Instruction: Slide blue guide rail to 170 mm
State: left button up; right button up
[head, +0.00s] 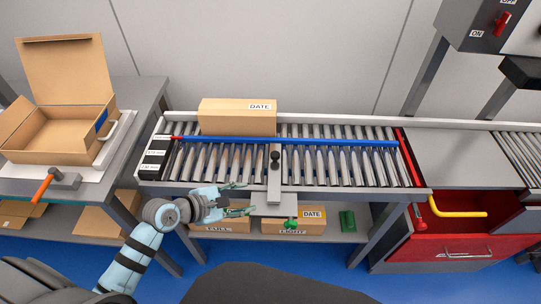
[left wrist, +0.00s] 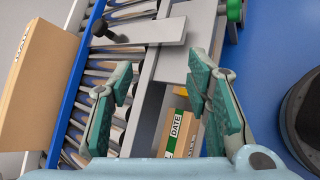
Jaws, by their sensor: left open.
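The blue guide rail (head: 330,141) lies lengthwise over the roller conveyor, in front of a cardboard box. A red pointer (head: 177,137) at its left end is beside the top label of the scale plate (head: 155,152); the label figures are too small to read. A grey bracket (head: 274,182) with a black knob (head: 275,154) runs from the rail to the front edge. In the left wrist view the rail (left wrist: 72,95) and black knob (left wrist: 101,29) show at left. My left gripper (head: 243,197) is open and empty, left of the bracket, by the conveyor's front edge. My right gripper is out of view.
The cardboard box (head: 235,117) stands on the rollers behind the rail. A green knob (head: 290,224) is under the bracket plate. Boxes stand on the lower shelf (head: 345,237). A red drawer (head: 455,235) is at right, an open carton (head: 60,125) at left.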

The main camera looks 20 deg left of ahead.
aim_at(273, 156)
pick_arm(q)
jog(key=w+a+r+n+t, duration=0.35)
jog(key=w+n, duration=0.25)
jog(key=n, duration=0.3)
jog(key=shift+g+h, duration=0.3)
jog(key=shift+g, duration=0.35)
jog(key=b+x, duration=0.4)
jog(key=x, duration=0.9)
jog(key=shift+w+d+b, duration=0.1)
jog(key=shift+w+b, duration=0.2)
jog(key=shift+b, duration=0.1)
jog(key=shift+w+d, duration=0.2)
jog(key=shift+w, duration=0.05)
grip_shut()
